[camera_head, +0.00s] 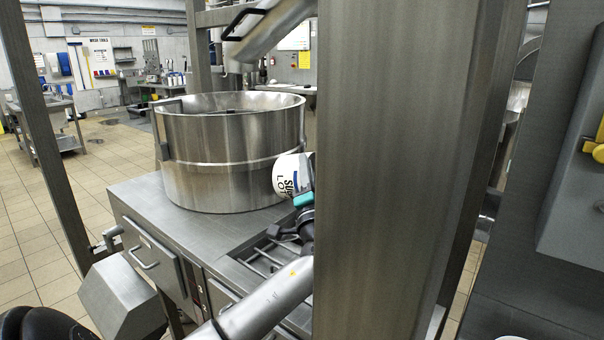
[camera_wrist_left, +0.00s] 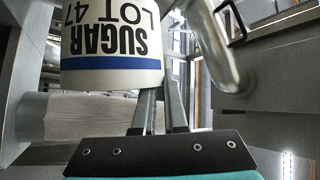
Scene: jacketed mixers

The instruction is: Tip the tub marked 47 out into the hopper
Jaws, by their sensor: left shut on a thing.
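The white tub marked SUGAR LOT 47 (camera_wrist_left: 112,35) has a blue band. It is at the fingertips of my left gripper (camera_wrist_left: 161,105), which is shut on it. In the wrist view its lettering is upside down. In the head view the tub (camera_head: 288,177) shows tilted, in front of the right side of a large round steel vessel (camera_head: 215,150), the likely hopper, open at the top. A steel column hides part of the tub and of my gripper. I cannot tell whether the tub touches the vessel. The tub's contents are hidden. My right gripper is out of view.
The thick steel column (camera_head: 395,170) stands close on the right and blocks much of the view. A steel pipe with a handle (camera_head: 272,28) hangs above the vessel. The vessel stands on a steel cabinet (camera_head: 190,234). Tiled floor (camera_head: 30,245) is open at the left.

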